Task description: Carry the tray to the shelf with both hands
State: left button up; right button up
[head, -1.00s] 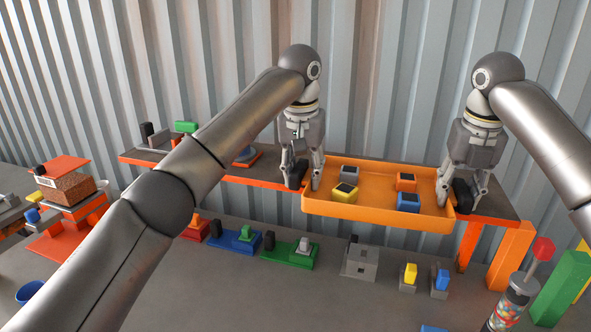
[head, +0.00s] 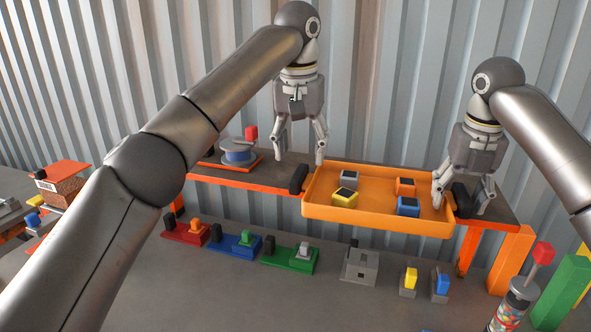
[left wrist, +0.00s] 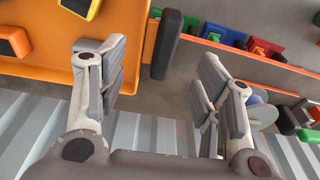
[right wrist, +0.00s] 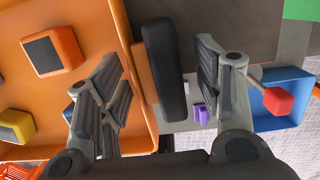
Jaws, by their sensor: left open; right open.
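The orange tray (head: 380,222) rests on the grey shelf (head: 268,178) with orange edges. It holds a grey block (head: 349,179), a yellow block (head: 344,197), an orange block (head: 405,187) and a blue block (head: 408,206). A dark handle (head: 298,179) is on its left side; the right handle (head: 461,199) shows between the right fingers. My left gripper (head: 300,155) is open and empty, above the left handle and apart from it. My right gripper (head: 460,205) is open, its fingers on either side of the right handle, as the right wrist view (right wrist: 165,95) also shows.
A spool (head: 238,154) and a red-topped piece stand on the shelf to the left. Below, red, blue and green fixtures (head: 288,257) line the bench. A jar with a red top (head: 515,300) and a green block (head: 563,288) stand at right. A corrugated wall is behind.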

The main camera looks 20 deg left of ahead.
pick_arm(q)
jog(key=r, duration=0.4)
jog(key=shift+s+r, duration=0.25)
jog(key=shift+s, duration=0.05)
pick_arm(e)
notch_tip(320, 180, up, 12)
jog(key=s, duration=0.1)
jog(key=shift+s, duration=0.35)
pick_arm(q)
jog(key=shift+f, duration=0.1)
pick_arm(e)
jog(key=shift+f, duration=0.2)
